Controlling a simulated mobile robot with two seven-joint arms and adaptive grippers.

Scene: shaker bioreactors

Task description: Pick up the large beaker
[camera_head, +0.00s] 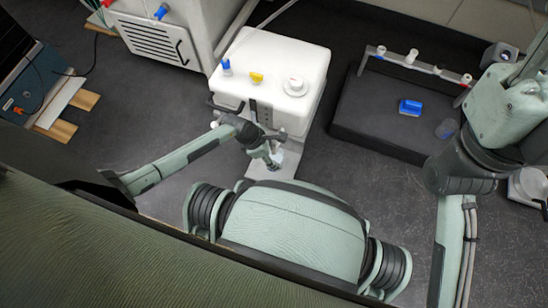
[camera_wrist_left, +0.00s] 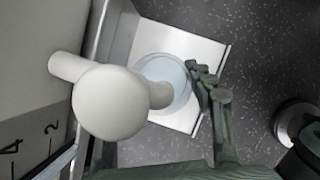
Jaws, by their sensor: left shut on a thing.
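The large beaker (camera_wrist_left: 163,68) is clear glass, over a pale metal plate beneath the white tank's tap (camera_wrist_left: 112,100). The tap hides part of the beaker in the left wrist view. In the head view the beaker (camera_head: 279,155) is small and partly behind my left gripper (camera_head: 271,160). My left gripper is shut on the beaker; one finger shows at its right side in the wrist view, and the other is largely hidden. I cannot tell whether the beaker touches the plate (camera_wrist_left: 213,50). My right arm shows at the right, but its gripper is not in view.
The white tank (camera_head: 285,55) with blue and yellow fittings stands just behind the beaker. A dark platform (camera_head: 375,115) with a rail and a blue block (camera_head: 410,107) is to the right. A white-grey cabinet (camera_head: 165,40) stands back left. Floor between them is clear.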

